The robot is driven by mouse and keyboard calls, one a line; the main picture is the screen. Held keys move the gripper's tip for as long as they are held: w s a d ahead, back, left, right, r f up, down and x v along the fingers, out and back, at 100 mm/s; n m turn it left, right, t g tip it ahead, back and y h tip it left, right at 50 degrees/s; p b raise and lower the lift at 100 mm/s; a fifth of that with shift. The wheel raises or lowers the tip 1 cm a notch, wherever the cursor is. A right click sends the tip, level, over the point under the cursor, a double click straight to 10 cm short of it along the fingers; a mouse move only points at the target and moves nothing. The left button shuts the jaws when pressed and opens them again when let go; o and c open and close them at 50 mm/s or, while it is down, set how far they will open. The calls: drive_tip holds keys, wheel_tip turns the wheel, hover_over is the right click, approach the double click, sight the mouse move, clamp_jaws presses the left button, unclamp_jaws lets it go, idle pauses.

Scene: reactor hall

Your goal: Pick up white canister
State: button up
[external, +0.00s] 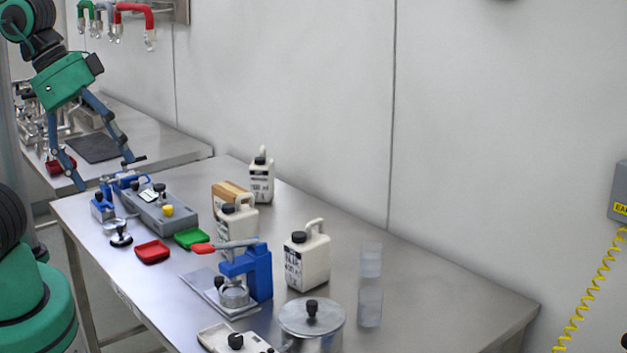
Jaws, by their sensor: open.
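Three white canisters with black caps and dark printed labels stand upright on the steel table. One white canister (308,262) is right of the blue press, one (240,220) is near the middle beside a tan block, and one (262,186) is at the back edge. I cannot tell which one the task means. My gripper (108,174) is open with its fingers pointing down, over the table's far left end near the blue clamps. It is well left of all three canisters, with nothing visible between its fingers.
A blue press (258,272) with a red handle stands left of the nearest canister. A lidded steel pot (311,318) and clear beakers (370,306) are near it. Red (152,252) and green (192,238) trays lie left. The table's right end (450,305) is clear.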

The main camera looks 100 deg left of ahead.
drive_tip(key=shift+o, duration=0.6)
drive_tip(key=w+a+f+n+g+y+p, duration=0.1)
drive_tip(key=w+a+n+g+p, duration=0.1)
drive_tip(key=w+a, duration=0.65)
drive_tip(key=w+a+f+n+g+p, duration=0.1)
drive_tip(key=w+a+f+n+p, duration=0.3)
drive_tip(key=a, duration=0.8)
drive_tip(key=a+f+n+g, duration=0.1)
drive_tip(key=a+f, duration=0.2)
drive_tip(key=a, duration=0.4)
drive_tip(key=a+f+p, duration=0.1)
drive_tip(key=a+f, duration=0.3)
drive_tip(key=a, duration=0.4)
drive_tip(key=a+f+n+g+h+p, duration=0.1)
drive_tip(key=a+f, duration=0.3)
drive_tip(key=a, duration=0.4)
drive_tip(key=shift+n+g, duration=0.3)
drive_tip(key=shift+f, duration=0.15)
